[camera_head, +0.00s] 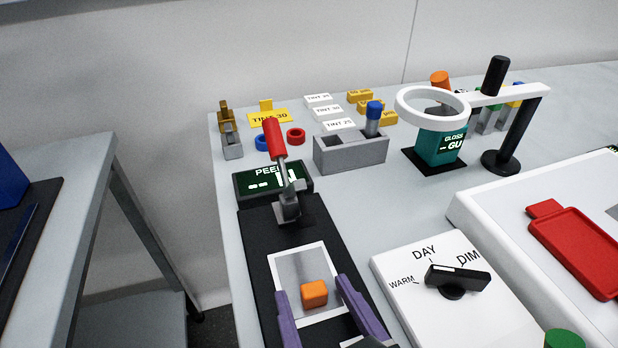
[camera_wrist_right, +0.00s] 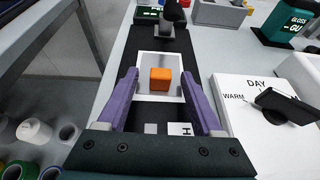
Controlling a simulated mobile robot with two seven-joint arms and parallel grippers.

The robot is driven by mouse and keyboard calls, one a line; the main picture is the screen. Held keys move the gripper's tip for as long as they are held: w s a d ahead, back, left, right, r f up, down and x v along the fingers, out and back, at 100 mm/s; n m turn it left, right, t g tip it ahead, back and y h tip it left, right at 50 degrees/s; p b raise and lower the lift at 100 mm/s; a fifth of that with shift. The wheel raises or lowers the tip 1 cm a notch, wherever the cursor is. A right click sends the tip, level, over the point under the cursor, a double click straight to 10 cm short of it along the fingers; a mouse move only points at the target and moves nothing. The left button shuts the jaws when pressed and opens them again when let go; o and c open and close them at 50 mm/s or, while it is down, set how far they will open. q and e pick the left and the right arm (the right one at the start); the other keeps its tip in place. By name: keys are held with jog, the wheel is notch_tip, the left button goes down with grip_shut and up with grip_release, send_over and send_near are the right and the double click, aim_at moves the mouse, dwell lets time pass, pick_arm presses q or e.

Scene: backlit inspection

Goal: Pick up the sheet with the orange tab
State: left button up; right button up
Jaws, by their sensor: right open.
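The sheet (camera_head: 288,264) is a grey panel with a white border, lying on the black bed of the peel tester (camera_head: 255,240). Its orange tab (camera_head: 314,293) is a small block standing up from it near its front part. My right gripper (camera_head: 312,287) has purple fingers spread on either side of the tab, open and empty. In the right wrist view the tab (camera_wrist_right: 160,79) sits centred between and slightly beyond the fingers (camera_wrist_right: 161,84). I cannot tell the height of the fingertips above the sheet. My left gripper is not in view.
A red-handled lever (camera_head: 275,140) and a PEEL display (camera_head: 272,180) stand behind the sheet. A white box with a black DAY/DIM knob (camera_head: 457,279) is close on the right. A grey holder (camera_head: 350,152), a ring magnifier (camera_head: 433,103) and a gloss meter (camera_head: 438,145) stand farther back.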

grip_shut()
dwell(0.4)
jog(key=shift+r, duration=0.15)
